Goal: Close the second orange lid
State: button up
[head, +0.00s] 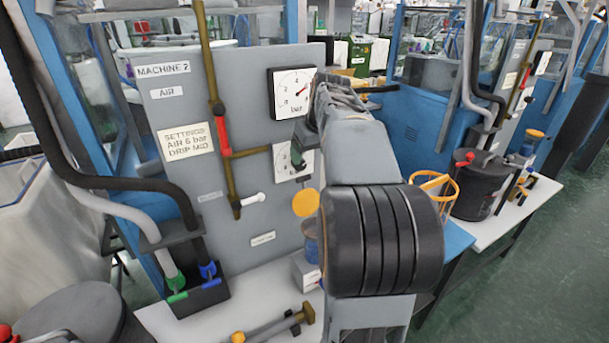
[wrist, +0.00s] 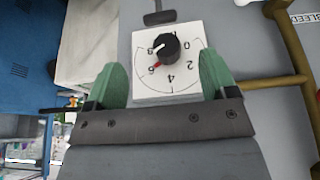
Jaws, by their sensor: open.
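An orange lid (head: 306,203) shows as a round disc in the head view, left of my arm. It appears raised above a blue container (head: 312,242), partly hidden by my arm. Another orange lid (head: 535,133) shows at the neighbouring machine on the right. Which is the second lid I cannot tell. My gripper (head: 299,155) is in front of the lower dial, above the left lid. In the wrist view my gripper (wrist: 165,80) is open, green fingers apart and empty, facing a white dial (wrist: 150,85) with a black knob (wrist: 166,47). No orange lid is clear there.
The grey panel (head: 225,120) carries a bar gauge (head: 293,92), brass pipes and a red-handled valve (head: 222,135). A black holder (head: 199,297) with green and blue hose ends stands lower left. A brass-ended tool (head: 275,326) lies on the white bench. An orange basket (head: 440,186) is right.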

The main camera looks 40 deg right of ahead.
aim_at(304, 176)
jog(key=x, duration=0.9)
jog(key=shift+f, duration=0.1)
jog(key=c, duration=1.3)
jog(key=shift+f+b, duration=0.1)
jog(key=shift+b, duration=0.55)
